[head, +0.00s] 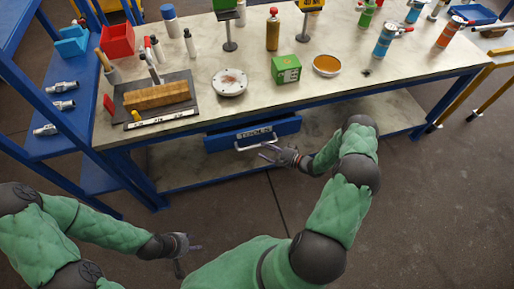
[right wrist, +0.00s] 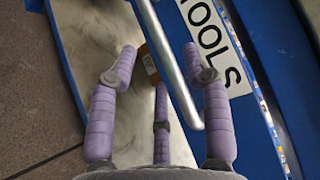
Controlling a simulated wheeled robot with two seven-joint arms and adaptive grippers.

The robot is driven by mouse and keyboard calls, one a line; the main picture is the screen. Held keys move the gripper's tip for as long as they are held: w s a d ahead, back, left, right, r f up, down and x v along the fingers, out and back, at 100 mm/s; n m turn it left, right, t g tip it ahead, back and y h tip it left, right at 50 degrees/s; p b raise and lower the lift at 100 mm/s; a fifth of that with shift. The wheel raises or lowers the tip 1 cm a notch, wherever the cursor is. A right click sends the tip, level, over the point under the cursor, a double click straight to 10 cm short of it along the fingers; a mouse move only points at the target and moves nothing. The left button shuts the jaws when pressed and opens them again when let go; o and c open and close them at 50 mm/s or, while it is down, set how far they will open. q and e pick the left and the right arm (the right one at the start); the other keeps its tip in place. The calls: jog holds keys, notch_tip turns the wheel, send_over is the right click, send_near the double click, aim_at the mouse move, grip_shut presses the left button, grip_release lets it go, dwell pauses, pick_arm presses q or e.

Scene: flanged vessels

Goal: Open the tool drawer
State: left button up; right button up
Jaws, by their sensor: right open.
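The blue tool drawer (head: 222,143) hangs under the workbench top. It has a white label, which reads "TOOLS" in the right wrist view (right wrist: 214,42), and a silver bar handle (head: 262,143). Whether it stands fully shut is hard to tell. My right gripper (head: 266,151) is open at the handle. In the right wrist view, the handle bar (right wrist: 168,62) runs between the spread purple fingers of the gripper (right wrist: 163,68); contact cannot be made out. My left gripper (head: 190,254) is away from the bench at the lower left, with its fingers spread and empty.
The workbench top (head: 215,112) carries a brush-like block (head: 157,95), a green box (head: 286,69), an amber dish (head: 327,65) and several bottles. A lower shelf (head: 180,163) lies beneath the drawer. A blue rack (head: 62,140) stands at left. The floor before the drawer is clear.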

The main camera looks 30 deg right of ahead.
aim_at(258, 146)
jog(key=shift+b+x, duration=0.4)
jog(key=shift+x, duration=1.9)
grip_shut()
